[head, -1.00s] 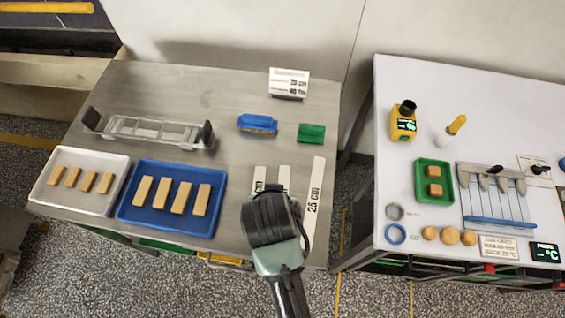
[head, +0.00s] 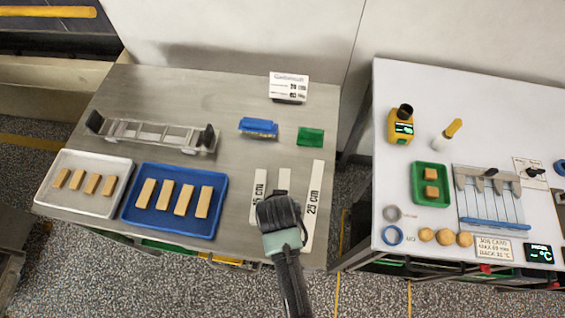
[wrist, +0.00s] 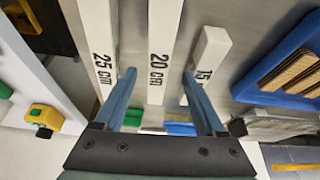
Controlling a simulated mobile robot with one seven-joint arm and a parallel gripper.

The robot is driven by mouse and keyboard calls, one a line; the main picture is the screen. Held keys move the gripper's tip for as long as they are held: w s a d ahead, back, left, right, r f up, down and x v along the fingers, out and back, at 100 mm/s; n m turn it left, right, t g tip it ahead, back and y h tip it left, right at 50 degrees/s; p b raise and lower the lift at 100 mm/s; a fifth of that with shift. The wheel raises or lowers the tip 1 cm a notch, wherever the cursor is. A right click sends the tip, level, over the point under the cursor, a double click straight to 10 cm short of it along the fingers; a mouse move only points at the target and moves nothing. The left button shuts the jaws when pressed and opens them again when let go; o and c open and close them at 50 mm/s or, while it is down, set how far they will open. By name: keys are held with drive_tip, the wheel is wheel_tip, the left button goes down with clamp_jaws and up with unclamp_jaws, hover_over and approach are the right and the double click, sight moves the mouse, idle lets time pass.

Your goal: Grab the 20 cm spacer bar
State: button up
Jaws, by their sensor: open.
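The 20 cm spacer bar (wrist: 161,55) is a pale flat bar on the grey metal table, between two others. In the wrist view its labelled part lies between my spread fingers. In the head view its upper end (head: 284,181) shows and my gripper (head: 279,212) covers the rest. My gripper, also in the wrist view (wrist: 158,74), is open and empty; how high it is above the bar I cannot tell. The 25 cm bar (head: 313,200) lies on one side and the shorter 15 cm bar (head: 260,186) on the other.
A blue tray of bars (head: 217,224) and a white tray (head: 48,197) lie at left. Behind them is a clear rack (head: 150,133). A blue block (head: 258,127), a green block (head: 311,137) and a sign (head: 289,84) stand behind the bars. A white table (head: 440,90) is at right.

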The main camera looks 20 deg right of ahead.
drive_tip(key=shift+x, duration=1.75)
clamp_jaws()
